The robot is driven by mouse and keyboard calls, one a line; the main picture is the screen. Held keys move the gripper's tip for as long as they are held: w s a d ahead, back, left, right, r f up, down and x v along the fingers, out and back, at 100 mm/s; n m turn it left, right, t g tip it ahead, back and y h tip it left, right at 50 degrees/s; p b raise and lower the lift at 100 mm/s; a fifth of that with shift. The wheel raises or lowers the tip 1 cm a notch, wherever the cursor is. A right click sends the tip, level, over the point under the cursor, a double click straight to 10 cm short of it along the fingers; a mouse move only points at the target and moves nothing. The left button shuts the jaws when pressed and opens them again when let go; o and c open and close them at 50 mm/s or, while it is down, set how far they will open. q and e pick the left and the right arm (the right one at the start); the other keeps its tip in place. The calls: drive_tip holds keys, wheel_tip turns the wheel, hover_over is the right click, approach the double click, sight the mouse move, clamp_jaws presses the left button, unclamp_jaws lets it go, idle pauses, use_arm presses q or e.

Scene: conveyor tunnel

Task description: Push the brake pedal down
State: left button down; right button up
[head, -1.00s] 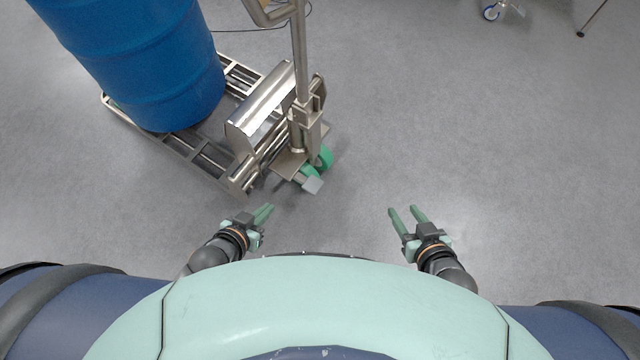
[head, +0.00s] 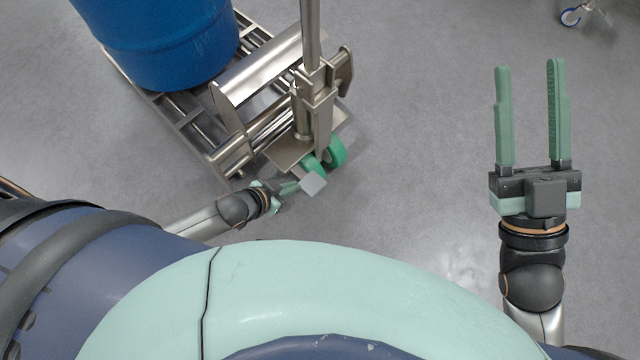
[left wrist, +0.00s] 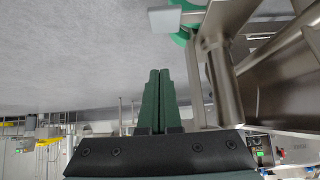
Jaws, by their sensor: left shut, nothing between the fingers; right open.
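The brake pedal is a small light-grey plate (head: 313,183) by the green caster wheel at the near end of a steel pallet-truck-like cart. It also shows in the left wrist view, as a pale plate (left wrist: 178,19) near the top edge. My left gripper (head: 292,187) is low beside the cart, just left of the pedal in the head view. Its green fingers (left wrist: 159,76) are shut together and empty. Whether they touch the pedal I cannot tell from the head view; in the wrist view a gap shows. My right gripper (head: 528,68) is open and empty, raised at the right.
A blue drum (head: 165,40) stands on the steel cart frame (head: 190,128). A green wheel (head: 337,152) and the upright steel post (head: 311,40) are close to the pedal.

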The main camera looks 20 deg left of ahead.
use_arm(q)
drive_tip(key=f, duration=0.2)
use_arm(e)
drive_tip(key=s+r+n+y+b, duration=0.1)
drive_tip(key=s+r+n+y, duration=0.2)
drive_tip(key=y, duration=0.1)
use_arm(q)
drive_tip(key=b, duration=0.6)
hover_over(318, 184)
drive_tip(key=s+a, duration=0.1)
drive_tip(key=s, duration=0.2)
drive_tip(key=f, duration=0.7)
drive_tip(key=shift+w, duration=0.25)
wheel_tip(318, 184, down, 2)
drive_tip(key=shift+a+f+b, duration=0.1)
drive_tip(key=shift+b, duration=0.7)
drive_tip(key=shift+f+b, duration=0.4)
drive_tip(key=shift+f, duration=0.2)
use_arm(e)
wheel_tip(318, 184, down, 10)
drive_tip(key=a, duration=0.1)
drive_tip(key=shift+w+a+h, duration=0.2)
drive_tip(key=shift+a+h, duration=0.05)
drive_tip(key=shift+h, duration=0.05)
drive_tip(key=shift+d+r, duration=0.1)
